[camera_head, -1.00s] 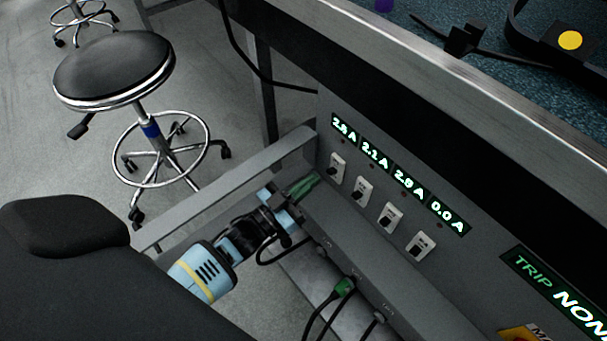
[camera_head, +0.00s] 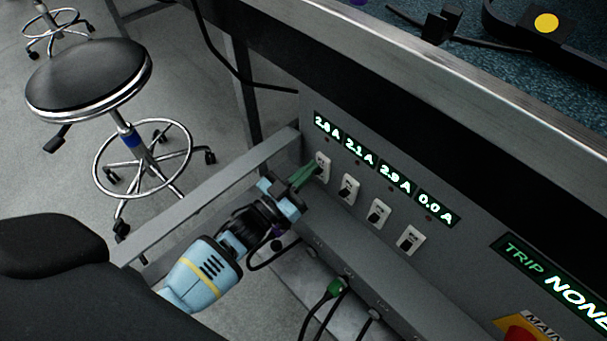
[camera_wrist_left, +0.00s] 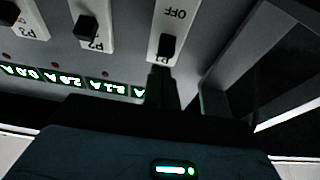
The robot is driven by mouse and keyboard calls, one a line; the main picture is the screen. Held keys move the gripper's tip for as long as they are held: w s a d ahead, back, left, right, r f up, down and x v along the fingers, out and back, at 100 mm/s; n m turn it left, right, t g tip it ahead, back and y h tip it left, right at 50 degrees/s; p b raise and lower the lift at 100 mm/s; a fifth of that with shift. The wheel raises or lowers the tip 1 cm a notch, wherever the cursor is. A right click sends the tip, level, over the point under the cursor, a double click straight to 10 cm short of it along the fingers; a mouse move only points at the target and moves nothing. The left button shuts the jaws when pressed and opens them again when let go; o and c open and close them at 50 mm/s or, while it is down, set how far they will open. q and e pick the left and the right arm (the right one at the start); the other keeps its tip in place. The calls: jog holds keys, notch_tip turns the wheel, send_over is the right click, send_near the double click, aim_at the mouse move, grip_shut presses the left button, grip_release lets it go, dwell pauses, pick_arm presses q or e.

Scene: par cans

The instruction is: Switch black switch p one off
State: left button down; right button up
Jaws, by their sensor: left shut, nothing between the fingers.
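The black switch P1 (camera_head: 322,169) is a black rocker on a white plate, leftmost in the row on the grey panel. In the left wrist view its black lever (camera_wrist_left: 167,46) sits at the P1 label end, away from the OFF marking, with the picture turned over. My left gripper (camera_head: 315,168) has green fingers, shut and empty, with tips right at the P1 plate. The fingers (camera_wrist_left: 163,85) point at the switch in the wrist view; I cannot tell whether they touch it. The tips partly cover the plate in the head view. My right gripper is not in view.
Switch P2 (camera_head: 348,188) and two more switches continue to the right. Lit current readouts (camera_head: 326,126) sit above them. A grey ledge (camera_head: 350,235) runs below, with cables (camera_head: 335,290) plugged in. A grey rail (camera_head: 210,200) and a stool (camera_head: 90,75) are at left.

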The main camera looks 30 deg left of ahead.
pick_arm(q)
jog(key=shift+w+d+r, duration=0.15)
jog(key=shift+w+d, duration=0.05)
jog(key=shift+w, duration=0.35)
jog(key=shift+s+a+f+b, duration=0.25)
jog(key=shift+s+f, duration=0.2)
jog(key=shift+f, duration=0.15)
jog(key=shift+s+a+f+b, duration=0.1)
jog(key=shift+s+f+b, duration=0.1)
jog(key=shift+s+f, duration=0.3)
jog(key=v, duration=0.1)
jog(key=p+v, duration=0.1)
jog(key=v, duration=0.1)
jog(key=shift+r+p, duration=0.2)
jog(key=shift+p, duration=0.1)
